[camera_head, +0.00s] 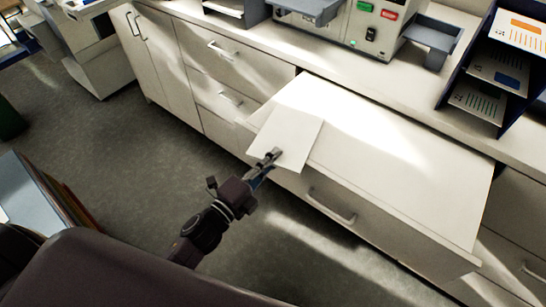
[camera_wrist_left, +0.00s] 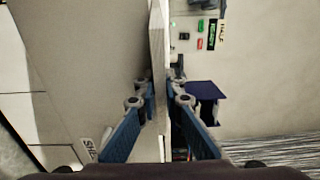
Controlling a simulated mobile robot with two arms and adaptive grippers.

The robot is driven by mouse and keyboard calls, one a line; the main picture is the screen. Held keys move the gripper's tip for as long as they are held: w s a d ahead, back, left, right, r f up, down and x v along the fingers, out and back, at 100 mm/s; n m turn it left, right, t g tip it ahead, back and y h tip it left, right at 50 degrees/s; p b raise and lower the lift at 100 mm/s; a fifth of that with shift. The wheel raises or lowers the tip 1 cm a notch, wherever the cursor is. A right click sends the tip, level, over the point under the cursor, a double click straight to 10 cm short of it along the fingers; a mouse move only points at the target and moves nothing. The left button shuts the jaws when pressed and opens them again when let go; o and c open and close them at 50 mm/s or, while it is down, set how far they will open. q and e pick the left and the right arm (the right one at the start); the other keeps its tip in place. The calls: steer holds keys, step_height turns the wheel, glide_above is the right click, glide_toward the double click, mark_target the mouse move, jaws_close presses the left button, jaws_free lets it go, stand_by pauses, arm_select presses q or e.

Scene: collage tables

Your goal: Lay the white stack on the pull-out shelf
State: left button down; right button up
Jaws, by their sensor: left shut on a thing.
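The white stack (camera_head: 291,139) is a thin, flat sheet-like pile. My left gripper (camera_head: 270,159) is shut on its near edge. In the head view the stack overlaps the front left part of the pull-out shelf (camera_head: 395,155), which stands out white and bare from the counter. I cannot tell whether the stack touches the shelf. In the left wrist view the stack (camera_wrist_left: 157,50) shows edge-on as a pale strip between the fingers of the left gripper (camera_wrist_left: 159,95). My right gripper is in neither view.
A machine with red and green buttons (camera_head: 364,22) stands on the counter behind the shelf. A dark sorter (camera_head: 497,70) with several printed sheets stands at the right. A drawer handle (camera_head: 331,207) sticks out below the shelf. Most of the shelf top is clear.

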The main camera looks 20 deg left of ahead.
arm_select(q)
steer(key=c, duration=2)
jaws_free()
steer(key=shift+f, duration=0.1)
steer(key=shift+c, duration=0.2)
steer(key=shift+r, duration=0.25)
steer(key=shift+s+a+f, duration=0.1)
steer(key=shift+s+f, duration=0.1)
steer(key=shift+s, duration=0.1)
steer(key=b+v, duration=0.3)
steer(key=v, duration=0.8)
steer(key=shift+s+r, duration=0.2)
steer(key=shift+a, duration=0.1)
